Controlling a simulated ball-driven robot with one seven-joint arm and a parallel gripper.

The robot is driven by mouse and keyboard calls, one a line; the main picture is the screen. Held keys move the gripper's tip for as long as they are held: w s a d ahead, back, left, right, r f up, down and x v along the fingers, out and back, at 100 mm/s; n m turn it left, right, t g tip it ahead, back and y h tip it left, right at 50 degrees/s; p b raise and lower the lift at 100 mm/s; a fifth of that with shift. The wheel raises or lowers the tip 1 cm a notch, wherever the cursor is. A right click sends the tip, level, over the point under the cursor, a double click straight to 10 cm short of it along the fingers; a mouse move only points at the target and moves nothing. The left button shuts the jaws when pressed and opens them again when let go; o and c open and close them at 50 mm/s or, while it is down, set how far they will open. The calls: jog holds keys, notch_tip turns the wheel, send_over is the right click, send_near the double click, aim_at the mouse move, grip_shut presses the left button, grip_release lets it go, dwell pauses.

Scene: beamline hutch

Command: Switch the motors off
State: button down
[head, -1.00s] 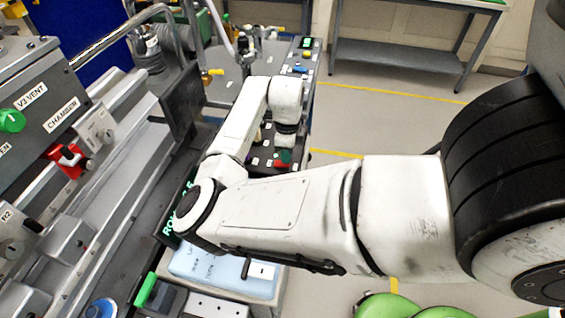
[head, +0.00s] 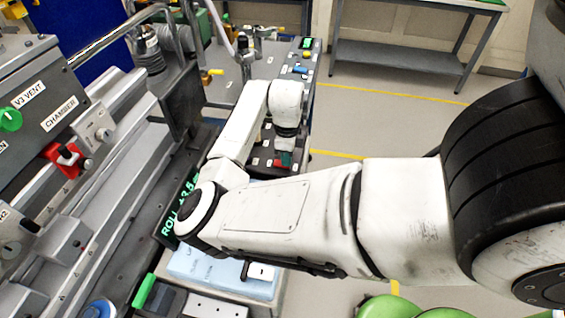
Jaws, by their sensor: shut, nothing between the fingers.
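A long dark control panel (head: 304,85) runs along the right edge of the equipment bench, with several small buttons and white labels too small to read. A teal and red control (head: 286,158) shows on its near part, just below the end of my arm. My gripper (head: 287,136) points down over this near part, seen from above and behind. It is shut and empty; its fingertips are mostly hidden by the wrist. I cannot tell whether it touches the panel. No control can be read as the motors switch.
A grey cabinet with a green knob (head: 10,119) and a red valve (head: 66,158) stands at the left. A green-lettered display (head: 176,215) and a pale blue box (head: 215,272) lie below my arm.

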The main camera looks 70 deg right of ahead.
notch_tip(320, 180, up, 7)
jog(key=p, duration=0.5)
jog(key=shift+p, duration=0.3)
jog(key=shift+s, duration=0.15)
dwell(0.5)
